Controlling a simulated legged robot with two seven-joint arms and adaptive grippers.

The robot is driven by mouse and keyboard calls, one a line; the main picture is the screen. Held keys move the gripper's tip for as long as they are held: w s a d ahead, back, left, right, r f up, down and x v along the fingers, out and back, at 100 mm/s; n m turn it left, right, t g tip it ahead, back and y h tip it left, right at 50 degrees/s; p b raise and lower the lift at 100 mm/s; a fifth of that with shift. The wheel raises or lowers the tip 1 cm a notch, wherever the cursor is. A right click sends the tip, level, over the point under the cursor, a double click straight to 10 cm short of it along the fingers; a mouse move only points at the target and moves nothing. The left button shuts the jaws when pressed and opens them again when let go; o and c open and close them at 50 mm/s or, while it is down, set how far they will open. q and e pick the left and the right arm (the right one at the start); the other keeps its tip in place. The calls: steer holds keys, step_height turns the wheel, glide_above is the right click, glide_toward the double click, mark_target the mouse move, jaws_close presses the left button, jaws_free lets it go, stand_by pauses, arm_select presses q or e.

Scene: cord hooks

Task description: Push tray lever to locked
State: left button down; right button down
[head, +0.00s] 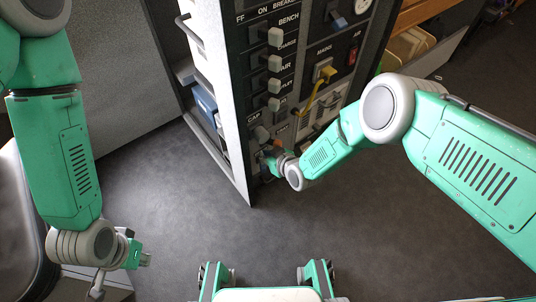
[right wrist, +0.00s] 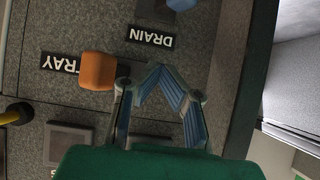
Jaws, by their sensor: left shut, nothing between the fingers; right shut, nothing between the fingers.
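The tray lever has an orange block handle (right wrist: 98,70) beside the TRAY label (right wrist: 61,63) on the grey panel (right wrist: 95,22). In the head view, an orange patch of it (head: 276,144) shows low on the panel, partly hidden by my right arm. My right gripper (right wrist: 156,72) is shut and empty, with its blue-padded fingertips meeting close to the orange handle, on its right in the wrist view. I cannot tell whether they touch. In the head view, the right gripper (head: 267,157) is at the panel's lower part. My left gripper (head: 146,259) is shut and empty, far from the panel.
A DRAIN label (right wrist: 152,37) and a blue knob (right wrist: 182,4) are near the lever. Several grey breaker switches (head: 274,62) and a yellow MAINS handle (head: 325,74) sit higher on the panel. The floor (head: 170,180) between my arms is clear.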

steer(key=shift+s, duration=0.1)
steer(key=s+d+r+p, duration=0.2)
steer(key=s+d+p, duration=0.2)
steer(key=s+p, duration=0.2)
steer(key=shift+s+r, duration=0.2)
steer(key=shift+r, duration=0.15)
stand_by(0.7)
steer(key=shift+d, duration=0.1)
steer(key=s+d+r+m+g+h+p, duration=0.3)
steer(key=s+d+r+p, duration=0.3)
steer(key=s+d+r, duration=0.5)
steer(key=s+d+r+m+g+h+p, duration=0.3)
steer(key=s+d+r+g+p, duration=0.2)
steer(key=s+d+r, duration=0.7)
steer(key=s+r+p, duration=0.1)
steer(key=s+r, duration=0.2)
steer(key=s, duration=0.2)
steer(key=shift+s+d+r+m+h, duration=0.2)
steer(key=shift+r+m+h, duration=0.1)
steer(key=shift+r, duration=0.1)
